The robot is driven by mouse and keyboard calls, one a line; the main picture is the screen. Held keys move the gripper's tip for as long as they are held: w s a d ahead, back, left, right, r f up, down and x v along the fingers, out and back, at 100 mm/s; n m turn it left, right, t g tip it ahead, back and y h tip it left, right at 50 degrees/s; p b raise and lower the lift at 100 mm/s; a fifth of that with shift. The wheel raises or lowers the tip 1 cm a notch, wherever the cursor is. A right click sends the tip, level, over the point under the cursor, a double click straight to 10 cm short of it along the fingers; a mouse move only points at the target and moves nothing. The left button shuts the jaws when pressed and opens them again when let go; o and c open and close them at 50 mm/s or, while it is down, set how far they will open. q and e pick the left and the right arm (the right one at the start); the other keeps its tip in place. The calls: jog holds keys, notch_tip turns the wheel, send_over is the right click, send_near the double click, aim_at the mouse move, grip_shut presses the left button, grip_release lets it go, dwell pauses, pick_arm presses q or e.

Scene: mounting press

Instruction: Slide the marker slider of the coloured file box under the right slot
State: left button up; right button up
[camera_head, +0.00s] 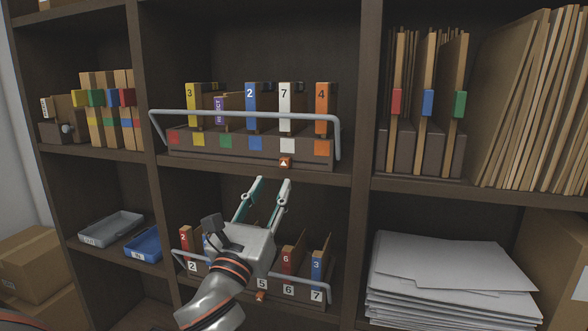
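The coloured file box (240,152) stands on the middle shelf. Its front has red, yellow, green, blue, white and orange squares. The orange-brown marker slider (285,162) with a white triangle is at its lower front edge, below the white square (288,145). Upright files in it include yellow 3 (193,105), a purple one (219,112), blue 2 (251,105), white 7 (285,105) and orange 4 (321,107). No file shows above the red square (174,139). My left gripper (275,181) is open and empty, its fingertips just below and left of the slider. My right gripper is not in view.
A grey rail (245,115) runs across the box front. Below, a numbered file box (312,300) with its own orange marker (261,296) is partly hidden by my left arm. Shelf dividers (354,200) stand at both sides. Trays (111,229) and paper stacks (440,285) fill neighbouring bays.

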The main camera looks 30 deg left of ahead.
aim_at(284, 164)
pick_arm(q)
jog(key=b+x, duration=0.1)
jog(key=x, duration=0.5)
jog(key=shift+w+a, duration=0.1)
jog(key=shift+w, duration=0.1)
jog(key=shift+w+a+r, duration=0.1)
jog(key=shift+w+r, duration=0.05)
jog(key=shift+w, duration=0.4)
grip_shut()
